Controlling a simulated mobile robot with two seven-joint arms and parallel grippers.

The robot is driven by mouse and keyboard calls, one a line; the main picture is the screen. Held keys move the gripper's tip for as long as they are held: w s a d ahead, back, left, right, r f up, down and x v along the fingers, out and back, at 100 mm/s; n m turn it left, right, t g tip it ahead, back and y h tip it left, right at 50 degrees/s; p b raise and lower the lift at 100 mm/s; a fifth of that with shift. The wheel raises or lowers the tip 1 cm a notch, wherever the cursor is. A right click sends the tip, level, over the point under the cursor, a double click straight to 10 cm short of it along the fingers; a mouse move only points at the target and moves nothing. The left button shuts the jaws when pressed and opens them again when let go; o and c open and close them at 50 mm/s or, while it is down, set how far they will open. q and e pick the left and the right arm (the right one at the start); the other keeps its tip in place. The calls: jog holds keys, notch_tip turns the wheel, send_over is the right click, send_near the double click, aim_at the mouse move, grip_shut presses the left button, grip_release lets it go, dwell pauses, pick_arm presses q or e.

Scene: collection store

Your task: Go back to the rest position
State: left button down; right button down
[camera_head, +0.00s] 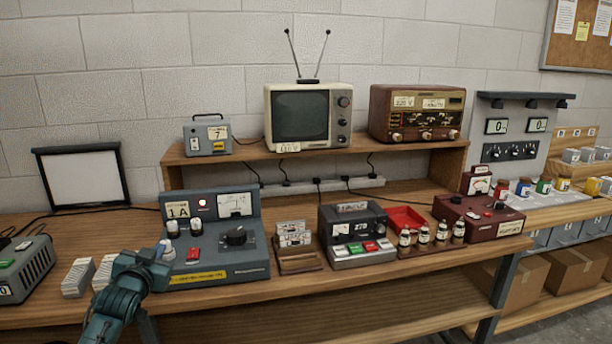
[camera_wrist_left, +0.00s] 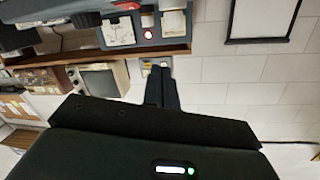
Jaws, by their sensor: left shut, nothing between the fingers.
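My left gripper (camera_head: 158,252) is in the head view at the lower left, in front of the left side of the grey-blue console (camera_head: 232,262) marked 1A. Its teal arm comes up from the bottom edge. In the left wrist view, which appears upside down, its two dark fingers (camera_wrist_left: 161,87) are together with nothing between them. I cannot tell from the head view whether the fingertips touch the console. My right gripper is in neither view.
Pale blocks (camera_head: 79,277) and a grey device (camera_head: 26,268) stand left of my arm on the wooden bench. A screen (camera_head: 82,176) leans behind. A black unit (camera_head: 355,235), small bottles (camera_head: 423,233) and a red box (camera_head: 479,215) are to the right. A television (camera_head: 308,116) stands on the shelf.

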pick_arm(q)
jog(key=s+d+f+m+g+h, duration=0.1)
jog(key=s+d+f+g, duration=0.1)
jog(key=s+d+f, duration=0.5)
jog(key=s+d+f+g+h, duration=0.15)
jog(key=s+d+f, duration=0.25)
jog(key=s+f, duration=0.55)
jog(key=s+d+f+g, duration=0.1)
jog(key=s+d+f, duration=0.1)
jog(key=s, duration=0.5)
jog(key=s+d+f+h, duration=0.1)
jog(key=s+d+f, duration=0.1)
jog(key=s+d, duration=0.2)
jog(key=s+d+f+g+h, duration=0.1)
jog(key=s+d+f, duration=0.1)
jog(key=s, duration=0.8)
jog(key=shift+s+d+f+n+g, duration=0.35)
jog(key=shift+d+f+n, duration=0.05)
jog(key=shift+d, duration=0.05)
